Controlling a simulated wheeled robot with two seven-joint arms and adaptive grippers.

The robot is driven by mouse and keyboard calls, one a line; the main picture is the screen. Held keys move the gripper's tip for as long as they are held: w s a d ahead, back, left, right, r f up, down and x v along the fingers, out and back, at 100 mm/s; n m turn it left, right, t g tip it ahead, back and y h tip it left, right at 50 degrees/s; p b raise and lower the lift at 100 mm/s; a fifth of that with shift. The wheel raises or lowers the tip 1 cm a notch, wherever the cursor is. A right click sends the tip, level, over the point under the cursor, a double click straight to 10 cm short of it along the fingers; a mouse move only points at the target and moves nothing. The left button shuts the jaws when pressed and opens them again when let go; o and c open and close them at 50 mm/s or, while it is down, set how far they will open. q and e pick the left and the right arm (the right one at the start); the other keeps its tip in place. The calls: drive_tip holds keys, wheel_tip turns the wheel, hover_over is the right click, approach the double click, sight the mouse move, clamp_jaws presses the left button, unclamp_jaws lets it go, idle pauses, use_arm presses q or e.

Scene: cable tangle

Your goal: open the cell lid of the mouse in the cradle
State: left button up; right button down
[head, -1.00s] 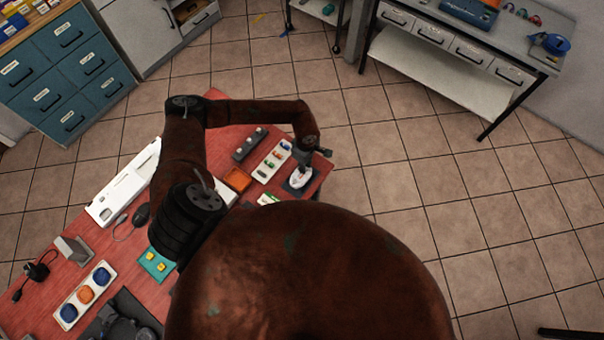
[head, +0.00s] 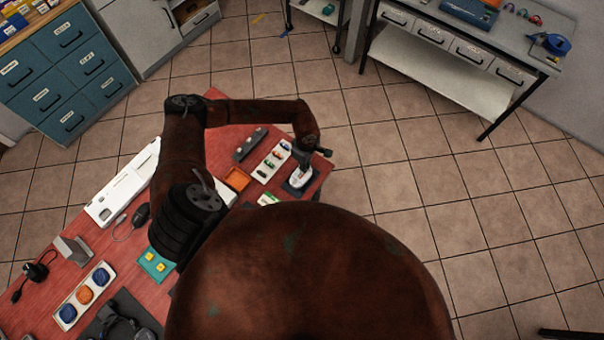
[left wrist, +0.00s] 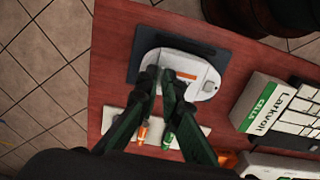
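The white mouse (head: 299,178) lies in a dark cradle at the right end of the red table in the head view. In the left wrist view the mouse (left wrist: 207,80) shows an orange mark on its top, and the dark cradle (left wrist: 140,62) shows around its far and left sides. My left gripper (left wrist: 163,76) has its two dark fingertips close together over the near part of the mouse, with little gap between them. The fingers hide part of the mouse, and I cannot tell whether they touch it. The lid's edge is not clear. My right gripper is not in view.
A white tray (left wrist: 192,131) with small orange and green items lies near the cradle. A white and green "Larkvolt cells" box (left wrist: 259,101) stands right of the mouse. An orange tray (head: 238,179) and a dark block (head: 250,144) lie left of the cradle. The table edge is close by.

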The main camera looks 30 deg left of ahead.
use_arm(q)
clamp_jaws()
drive_tip(key=shift+s+r+t+p, duration=0.25)
drive_tip(key=shift+r+t+p, duration=0.05)
drive_tip(key=shift+t+p, duration=0.2)
drive_tip(key=shift+s+r+t, duration=0.15)
drive_tip(key=shift+r+t, duration=0.1)
drive_tip(key=shift+t, duration=0.25)
drive_tip(key=shift+f, duration=0.1)
drive_tip(key=shift+s+a+r+t, duration=0.1)
drive_tip(key=shift+s+r+t, duration=0.15)
drive_tip(key=shift+t, duration=0.25)
drive_tip(key=shift+s+r+t, duration=0.15)
drive_tip(key=shift+s+t, duration=0.05)
drive_tip(key=shift+t, duration=0.3)
drive_tip(key=shift+w, duration=0.1)
